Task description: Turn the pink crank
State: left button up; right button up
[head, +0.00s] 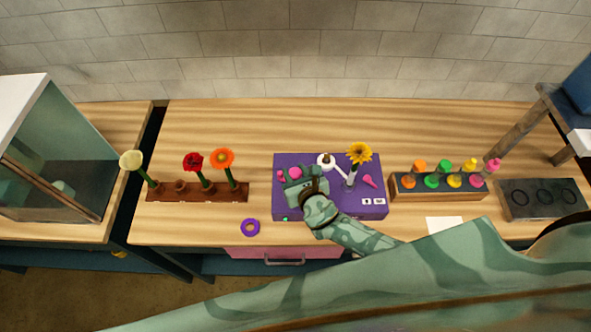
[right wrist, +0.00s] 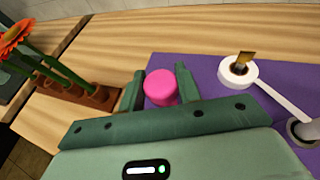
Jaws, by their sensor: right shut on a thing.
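The purple station box (head: 330,211) sits on the wooden table. A round pink knob (head: 295,173), which looks like the pink crank's handle, shows at the box's left side. My right gripper (head: 291,178) is over that part of the box and hides much of it. In the right wrist view, the pink knob (right wrist: 160,87) stands between the two green fingers of my right gripper (right wrist: 161,88), which is shut on it. My left gripper is not in view.
A yellow flower (head: 359,153) stands in a holder on the box, beside a white ring-ended arm (head: 326,160). A brown rack (head: 190,192) with flowers is left. A purple ring (head: 250,227) lies in front. A rack of coloured bottles (head: 438,189) is right.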

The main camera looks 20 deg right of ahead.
jog(key=shift+m+h, duration=0.6)
jog(key=shift+h, duration=0.1)
jog(key=o, duration=1)
jog(key=shift+c, duration=0.2)
jog(key=p+v, duration=0.1)
jog(key=v, duration=1.5)
jog(key=shift+s, duration=0.1)
